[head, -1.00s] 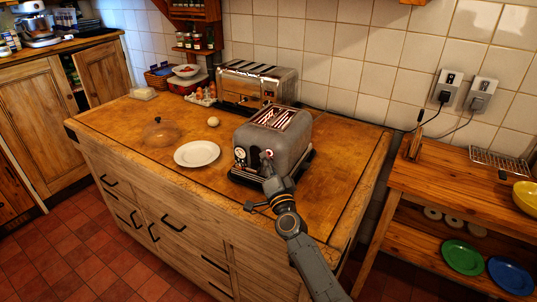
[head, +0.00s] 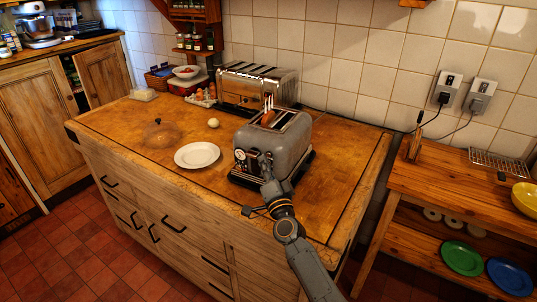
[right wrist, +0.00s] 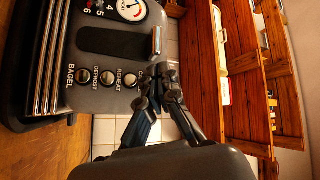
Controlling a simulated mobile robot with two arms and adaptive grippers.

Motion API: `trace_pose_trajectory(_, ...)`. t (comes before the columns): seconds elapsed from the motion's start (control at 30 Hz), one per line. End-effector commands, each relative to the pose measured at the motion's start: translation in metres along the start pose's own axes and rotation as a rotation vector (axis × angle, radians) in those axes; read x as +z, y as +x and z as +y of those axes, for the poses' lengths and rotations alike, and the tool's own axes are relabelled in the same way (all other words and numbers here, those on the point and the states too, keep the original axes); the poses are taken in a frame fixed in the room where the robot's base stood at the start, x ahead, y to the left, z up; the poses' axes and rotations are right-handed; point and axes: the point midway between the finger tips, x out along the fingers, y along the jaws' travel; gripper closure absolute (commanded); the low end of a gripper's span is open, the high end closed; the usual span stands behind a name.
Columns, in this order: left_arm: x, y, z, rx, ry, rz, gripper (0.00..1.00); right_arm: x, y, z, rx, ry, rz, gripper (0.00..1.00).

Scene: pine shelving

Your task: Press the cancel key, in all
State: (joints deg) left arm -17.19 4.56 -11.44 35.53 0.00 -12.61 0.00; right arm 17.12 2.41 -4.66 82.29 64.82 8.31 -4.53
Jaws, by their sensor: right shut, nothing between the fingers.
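The grey toaster (head: 292,140) stands near the front of the wooden counter, with toasted bread (head: 268,117) sticking up from its slots. My right gripper (head: 264,163) is shut and empty, its tips at the toaster's front face. In the right wrist view, the toaster's panel (right wrist: 108,99) has round keys labelled bagel, defrost and reheat. Beside them is a label starting "CA"; the rest of it and its key are hidden behind the shut fingertips (right wrist: 166,80). The tips are at that key's place; I cannot tell whether they touch it. My left gripper is out of view.
A white plate (head: 197,155) lies left of the toaster, with an egg (head: 213,123) and a glass dome (head: 158,133) beyond. A larger chrome toaster (head: 252,88) stands behind by the tiled wall. The counter right of the grey toaster is clear.

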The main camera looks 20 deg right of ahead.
Motion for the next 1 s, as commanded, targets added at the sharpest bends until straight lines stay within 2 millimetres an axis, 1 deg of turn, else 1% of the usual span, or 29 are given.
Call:
trace_pose_trajectory(0.37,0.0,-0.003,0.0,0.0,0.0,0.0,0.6,0.002,-0.003,-0.003,0.0,0.001,-0.001,1.0)
trace_pose_trajectory(0.8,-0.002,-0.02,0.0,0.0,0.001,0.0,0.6,0.023,-0.032,-0.024,0.001,0.002,0.0,1.0)
trace_pose_trajectory(1.0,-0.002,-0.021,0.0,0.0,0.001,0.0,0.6,0.026,-0.036,-0.026,0.0,0.002,0.001,1.0)
